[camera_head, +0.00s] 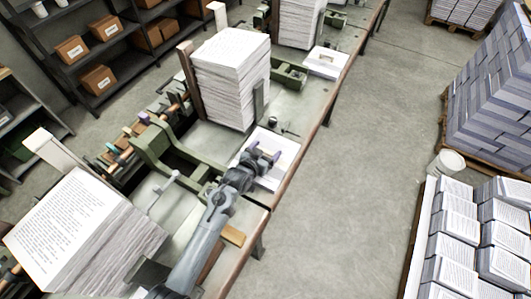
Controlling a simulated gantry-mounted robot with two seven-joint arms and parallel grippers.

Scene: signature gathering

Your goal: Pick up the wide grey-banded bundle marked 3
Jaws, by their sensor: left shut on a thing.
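My left gripper (263,155) is above the bench, over a flat white piece (287,172) at the bench's right edge. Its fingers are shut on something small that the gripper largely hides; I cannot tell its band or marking. No number 3 or wide grey band can be read in this view. A tall stack of printed sheets (230,75) stands behind the gripper, and another stack (85,230) is at the lower left. My right gripper is not in view.
The green machine frame (160,150) lies left of my gripper. Another white piece (325,62) lies farther along the bench. Shelves with brown boxes (98,79) stand at the upper left. Book pallets (495,100) and a white bucket (447,163) are at right; the floor between is clear.

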